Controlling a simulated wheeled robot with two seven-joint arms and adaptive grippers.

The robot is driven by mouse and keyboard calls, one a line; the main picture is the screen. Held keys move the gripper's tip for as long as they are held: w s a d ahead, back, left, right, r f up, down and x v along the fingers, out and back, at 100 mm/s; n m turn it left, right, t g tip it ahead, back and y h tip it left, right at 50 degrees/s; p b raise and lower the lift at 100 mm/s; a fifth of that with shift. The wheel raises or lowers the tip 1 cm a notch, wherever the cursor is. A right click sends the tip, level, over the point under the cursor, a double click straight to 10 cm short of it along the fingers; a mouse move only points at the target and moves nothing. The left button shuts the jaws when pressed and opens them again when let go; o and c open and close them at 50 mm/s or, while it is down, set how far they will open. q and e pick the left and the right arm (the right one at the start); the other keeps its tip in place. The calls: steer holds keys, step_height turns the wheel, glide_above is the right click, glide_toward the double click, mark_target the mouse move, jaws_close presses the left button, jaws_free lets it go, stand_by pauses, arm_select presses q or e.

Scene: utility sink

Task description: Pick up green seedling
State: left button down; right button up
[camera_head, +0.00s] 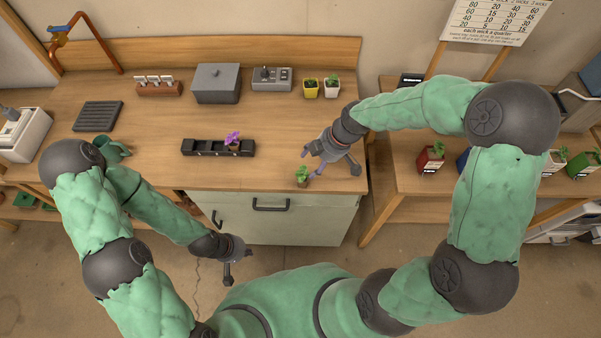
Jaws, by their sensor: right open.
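A small green seedling (302,173) stands near the front edge of the wooden worktop (270,176). Its base is small and hard to make out. My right gripper (314,163) is open just above and to the right of the seedling, with its fingers pointing toward the worktop's front left. I see no contact between them, though the gap is hard to judge. My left gripper (238,268) hangs in front of the cabinet, below the worktop edge and away from the seedling. I see nothing in it, and its finger opening is unclear.
A black tray (203,147) with a purple flower (232,139) lies left of my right gripper. A yellow pot (311,91), a white pot (331,91) and a grey box (217,84) stand at the back. A red pot (429,163) is on the right table.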

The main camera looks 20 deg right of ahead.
mark_target(303, 177)
steer(key=shift+b+x, duration=0.55)
steer(key=shift+x, duration=4.5)
steer(key=shift+s+d, duration=0.2)
steer(key=c, duration=1.2)
